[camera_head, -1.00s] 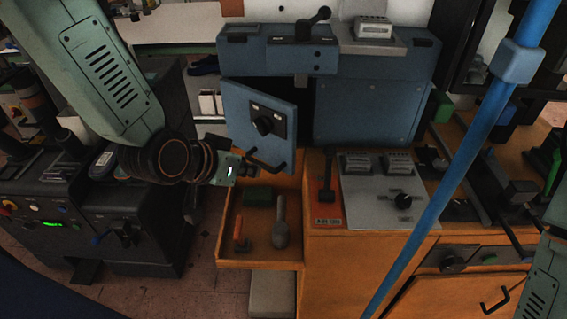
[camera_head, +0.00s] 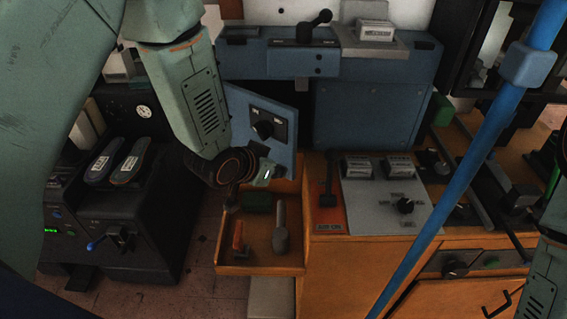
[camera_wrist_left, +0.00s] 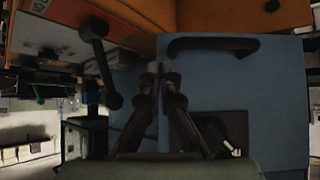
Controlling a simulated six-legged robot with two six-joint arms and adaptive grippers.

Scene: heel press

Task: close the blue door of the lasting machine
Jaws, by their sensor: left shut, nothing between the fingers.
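The blue door (camera_head: 262,112) of the blue lasting machine (camera_head: 368,100) stands swung open, with a black knob on its face. In the left wrist view the door (camera_wrist_left: 280,100) fills the right side, with its black handle (camera_wrist_left: 212,43) near the top. My left gripper (camera_head: 268,172) is at the door's lower part, and my wrist hides the handle in the head view. In the left wrist view its fingers (camera_wrist_left: 160,75) are shut and empty, over the door's left edge and beside the handle; contact cannot be told. My right gripper is out of view.
An open orange drawer (camera_head: 258,270) with tools juts out below the door. A control panel (camera_head: 385,205) with a lever beside it lies to the right. A blue slanted pole (camera_head: 455,170) crosses the right side. A dark machine (camera_head: 130,220) stands at left.

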